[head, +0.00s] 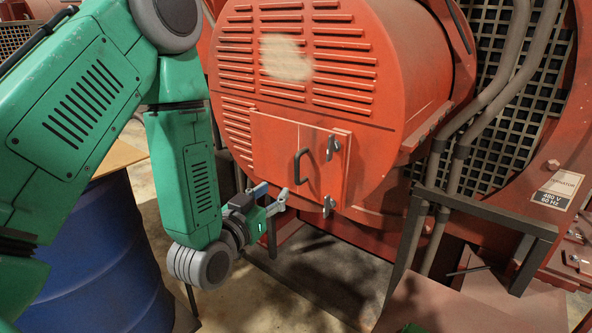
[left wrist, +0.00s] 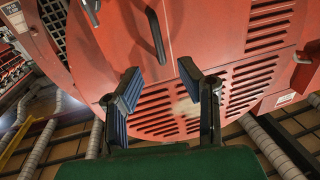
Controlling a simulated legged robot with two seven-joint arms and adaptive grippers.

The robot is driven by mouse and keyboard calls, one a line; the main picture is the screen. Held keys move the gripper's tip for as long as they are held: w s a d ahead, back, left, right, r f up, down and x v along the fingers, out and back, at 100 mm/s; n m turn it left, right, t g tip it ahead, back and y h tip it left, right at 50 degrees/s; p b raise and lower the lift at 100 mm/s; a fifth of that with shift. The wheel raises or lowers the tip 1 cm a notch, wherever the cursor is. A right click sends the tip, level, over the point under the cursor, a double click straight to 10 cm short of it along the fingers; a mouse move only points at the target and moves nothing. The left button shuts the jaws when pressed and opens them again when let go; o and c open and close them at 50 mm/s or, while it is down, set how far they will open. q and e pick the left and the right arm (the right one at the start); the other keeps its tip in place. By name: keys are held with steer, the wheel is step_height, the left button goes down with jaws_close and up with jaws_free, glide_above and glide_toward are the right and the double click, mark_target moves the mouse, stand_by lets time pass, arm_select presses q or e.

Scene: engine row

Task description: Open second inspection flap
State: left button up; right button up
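A square red inspection flap (head: 276,142) sits on the front of a round, louvred red engine housing (head: 300,60). It looks flat against the housing. It has a black bar handle (head: 300,165) and two metal latches, an upper one (head: 333,147) and a lower one (head: 328,205), on its right side. My left gripper (head: 272,193) is open and empty, low and in front of the flap, apart from the handle. In the left wrist view the handle (left wrist: 155,36) lies beyond the gap between the two open fingers (left wrist: 160,72). My right gripper is not in view.
A blue drum (head: 100,250) stands at the left below my left arm. A dark metal frame (head: 485,210) and grey conduits (head: 490,85) stand right of the housing. A labelled red panel (head: 557,190) is at the far right. Floor shows below the housing.

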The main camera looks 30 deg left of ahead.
arm_select(q)
steer(key=shift+s+d+r, duration=0.15)
steer(key=shift+s+d, duration=0.15)
steer(key=shift+d, duration=0.15)
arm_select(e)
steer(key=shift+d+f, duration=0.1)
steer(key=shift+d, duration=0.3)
arm_select(q)
steer(key=shift+a, duration=0.1)
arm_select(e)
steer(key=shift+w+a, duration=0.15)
